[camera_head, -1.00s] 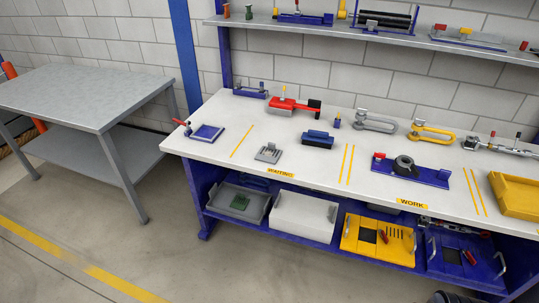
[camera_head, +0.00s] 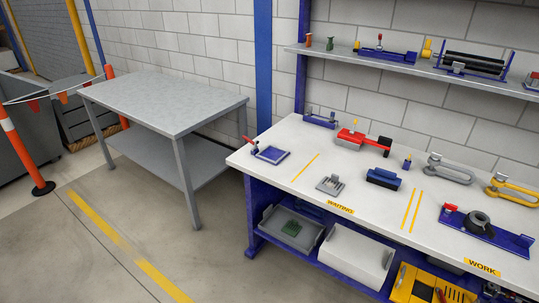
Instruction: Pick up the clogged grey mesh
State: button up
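A small grey slotted piece (camera_head: 330,184) lies flat on the white bench top (camera_head: 310,213), just behind the yellow WAITING label (camera_head: 340,207). It looks like the grey mesh, but whether it is clogged is too small to tell. Nothing touches it. My gripper is not in view.
A blue block (camera_head: 384,178) and a blue plate with a red handle (camera_head: 271,153) lie on either side. A red-and-black tool (camera_head: 364,141) stands behind. Below are a grey tray (camera_head: 268,222) holding a green piece and a white bin (camera_head: 352,262). A bare grey table (camera_head: 165,103) stands left; floor between is clear.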

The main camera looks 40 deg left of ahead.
aim_at(332, 186)
jog(key=i+j+u, duration=0.15)
jog(key=i+j, duration=0.25)
jog(key=i+j+u, duration=0.15)
jog(key=i+j, duration=0.15)
jog(key=i+j+u, duration=0.15)
jog(key=i+j, duration=0.15)
jog(key=i, duration=0.25)
jog(key=i+j+u, duration=0.15)
jog(key=i, duration=0.25)
jog(key=j, duration=0.05)
